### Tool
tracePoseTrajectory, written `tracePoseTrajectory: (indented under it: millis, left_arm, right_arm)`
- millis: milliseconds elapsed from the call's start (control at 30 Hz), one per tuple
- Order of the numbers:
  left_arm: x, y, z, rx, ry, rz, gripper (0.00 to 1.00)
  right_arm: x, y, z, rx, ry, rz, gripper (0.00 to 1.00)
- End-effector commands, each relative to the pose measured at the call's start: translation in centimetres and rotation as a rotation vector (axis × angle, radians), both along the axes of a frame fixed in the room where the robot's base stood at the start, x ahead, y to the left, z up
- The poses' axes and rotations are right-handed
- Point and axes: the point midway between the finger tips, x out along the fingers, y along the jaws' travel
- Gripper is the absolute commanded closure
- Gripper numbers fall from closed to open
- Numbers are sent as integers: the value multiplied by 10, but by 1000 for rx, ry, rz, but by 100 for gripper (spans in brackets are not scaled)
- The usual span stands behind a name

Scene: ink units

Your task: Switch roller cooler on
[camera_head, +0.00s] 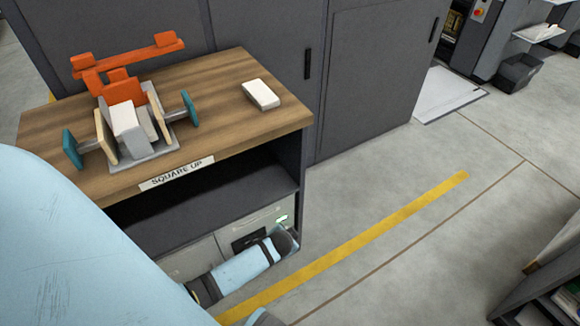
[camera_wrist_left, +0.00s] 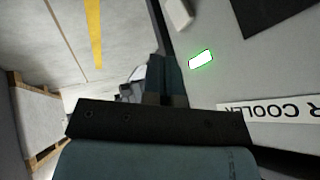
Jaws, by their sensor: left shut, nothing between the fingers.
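The roller cooler is a grey unit low under the bench; its front panel (camera_head: 205,262) shows in the head view. A small green light (camera_head: 282,220) glows at its upper right. In the left wrist view the panel (camera_wrist_left: 225,80) bears a label ending "R COOLER" (camera_wrist_left: 275,110), and the green rectangle (camera_wrist_left: 200,59) is lit. My left gripper (camera_wrist_left: 165,66) is shut and empty, close beside the green rectangle. In the head view it (camera_head: 287,234) is by the cooler's right end, just below the light. Whether it touches the panel I cannot tell. My right gripper is not seen.
A wooden bench top (camera_head: 225,115) above carries an orange and teal jig (camera_head: 125,115) and a white block (camera_head: 261,94). A dark shelf (camera_head: 200,205) lies between bench top and cooler. A pale block (camera_wrist_left: 178,12) sits on the panel.

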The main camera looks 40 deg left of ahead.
Motion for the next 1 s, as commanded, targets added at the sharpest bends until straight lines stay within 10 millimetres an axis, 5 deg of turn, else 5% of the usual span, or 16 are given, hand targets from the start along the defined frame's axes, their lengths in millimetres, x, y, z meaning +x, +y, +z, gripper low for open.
tracePoseTrajectory:
  millis: [100, 300, 1000]
  left_arm:
    - [-11, 0, 24, 1, 0, -1, 100]
    - [-20, 0, 41, 2, 1, 0, 100]
    - [-21, 0, 46, 1, 0, -1, 100]
  right_arm:
    - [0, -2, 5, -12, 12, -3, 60]
    - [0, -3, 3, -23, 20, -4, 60]
    - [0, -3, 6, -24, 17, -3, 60]
